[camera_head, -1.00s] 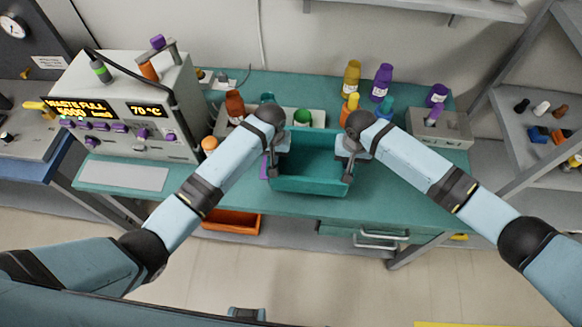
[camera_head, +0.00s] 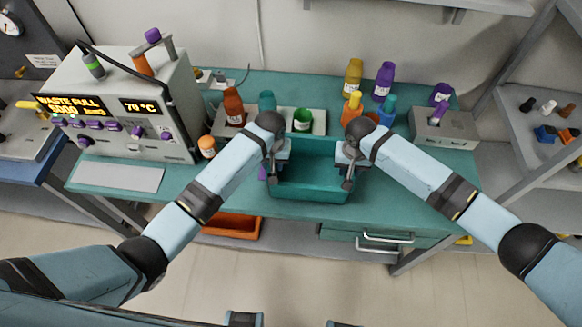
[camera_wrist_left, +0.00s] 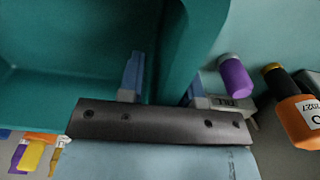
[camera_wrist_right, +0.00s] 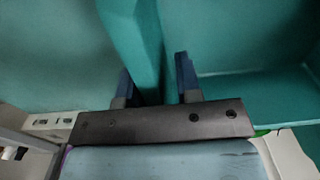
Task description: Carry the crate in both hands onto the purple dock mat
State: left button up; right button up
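The teal crate (camera_head: 310,190) is an open box at the front middle of the teal counter, between my two grippers. My left gripper (camera_head: 276,165) is at its left wall; in the left wrist view its fingers (camera_wrist_left: 163,80) lie on either side of that wall (camera_wrist_left: 190,40). My right gripper (camera_head: 348,168) is at its right wall; in the right wrist view its fingers (camera_wrist_right: 156,85) straddle the wall (camera_wrist_right: 135,35). Both look shut on the walls. The crate looks level; I cannot tell whether its bottom touches the counter. I cannot make out the purple dock mat.
A rack with a red bottle (camera_head: 234,108) and a green cup (camera_head: 302,120) stands behind the crate. An orange bottle (camera_head: 207,147) stands left, beside the grey machine (camera_head: 125,100). Several bottles and a grey block (camera_head: 443,130) stand right.

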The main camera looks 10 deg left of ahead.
pick_arm(q)
notch_tip(320, 180, up, 11)
jog(key=shift+f, duration=0.1)
jog(key=shift+r, duration=0.55)
pick_arm(e)
jog(key=shift+r, duration=0.15)
notch_tip(320, 180, up, 12)
jog(key=shift+f, duration=0.1)
pick_arm(q)
jog(key=shift+a+r, duration=0.1)
